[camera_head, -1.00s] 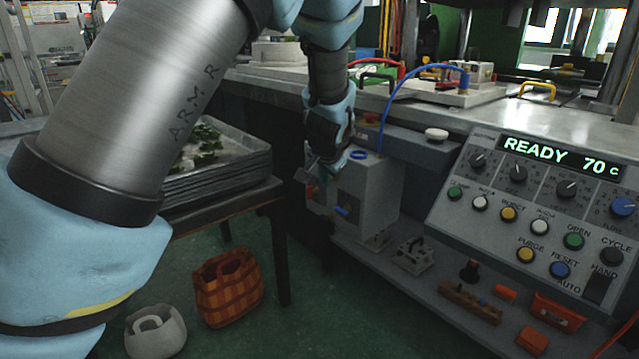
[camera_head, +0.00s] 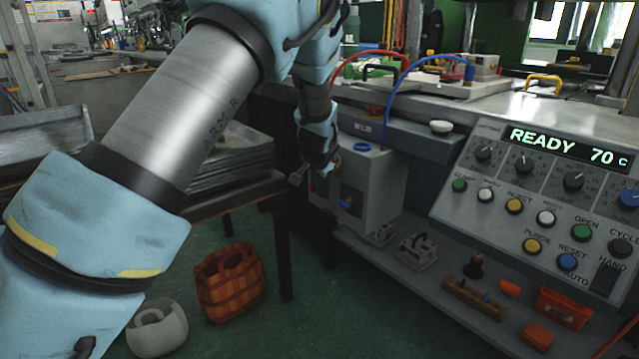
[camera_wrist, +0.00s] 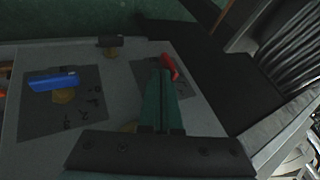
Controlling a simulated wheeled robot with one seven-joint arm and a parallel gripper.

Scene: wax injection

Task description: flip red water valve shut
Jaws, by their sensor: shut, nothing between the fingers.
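The red valve handle (camera_wrist: 170,67) shows in the wrist view on a dark marked plate on the grey box. It lies at a slant, just right of my fingertips. My gripper (camera_wrist: 161,82) is shut and empty, its green fingers close together over that plate; I cannot tell whether they touch the handle. The fingers hide part of the plate and perhaps the handle's pivot. A blue valve handle (camera_wrist: 53,81) sits on a brass stem on the other plate. In the head view my gripper (camera_head: 297,177) is left of the grey box (camera_head: 372,185); the red handle is hidden there.
A table with stacked trays (camera_head: 235,158) stands at the left. A basket (camera_head: 228,285) and a pale pot (camera_head: 157,330) are on the floor. The control panel (camera_head: 540,205) is at the right.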

